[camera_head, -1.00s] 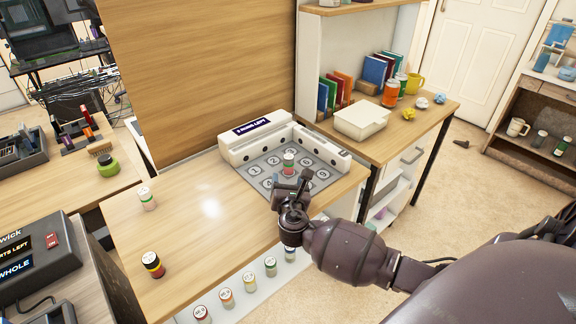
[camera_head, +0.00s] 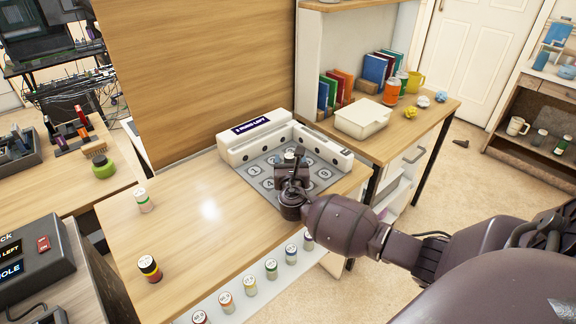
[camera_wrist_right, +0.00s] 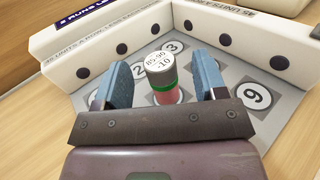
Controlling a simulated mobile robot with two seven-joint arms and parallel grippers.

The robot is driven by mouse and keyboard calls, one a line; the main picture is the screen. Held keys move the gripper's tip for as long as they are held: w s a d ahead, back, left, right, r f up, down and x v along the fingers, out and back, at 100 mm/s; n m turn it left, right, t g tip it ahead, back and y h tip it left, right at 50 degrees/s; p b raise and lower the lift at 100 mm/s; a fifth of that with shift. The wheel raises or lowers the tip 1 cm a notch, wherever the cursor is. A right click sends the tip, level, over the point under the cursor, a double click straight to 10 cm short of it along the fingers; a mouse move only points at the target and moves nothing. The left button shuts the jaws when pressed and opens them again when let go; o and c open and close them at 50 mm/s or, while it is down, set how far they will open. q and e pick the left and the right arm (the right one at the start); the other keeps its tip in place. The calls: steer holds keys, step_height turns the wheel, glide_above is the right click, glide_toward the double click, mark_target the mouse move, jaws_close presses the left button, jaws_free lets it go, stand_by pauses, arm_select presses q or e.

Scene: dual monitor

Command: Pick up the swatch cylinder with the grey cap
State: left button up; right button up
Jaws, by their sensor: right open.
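A swatch cylinder (camera_wrist_right: 161,74) with a pale, lettered top, green band and reddish body stands upright on the numbered grey mat. Its top shows in the head view (camera_head: 290,155); my gripper hides the rest there. My right gripper (camera_wrist_right: 163,80) is open, with one blue-padded finger on each side of the cylinder and visible gaps between. Two more cylinders stand on the desk, one green-banded (camera_head: 144,201) and one black, red and yellow (camera_head: 150,269). Several others, including a dark-banded one (camera_head: 291,254), stand in a row at the front. I cannot tell which cap is grey. My left gripper is out of view.
A white raised wall (camera_head: 250,140) borders the back and right of the mat (camera_head: 252,172). The middle of the wooden desk (camera_head: 205,215) is clear.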

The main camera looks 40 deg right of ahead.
steer(key=shift+w+d+f, duration=0.2)
steer(key=shift+w+d, duration=0.1)
steer(key=shift+w, duration=0.2)
steer(key=shift+w+d+f, duration=0.15)
steer(key=shift+w+d, duration=0.15)
steer(key=shift+w, duration=0.15)
steer(key=shift+w+d+r, duration=0.15)
steer(key=shift+w+r, duration=0.05)
steer(key=c, duration=1)
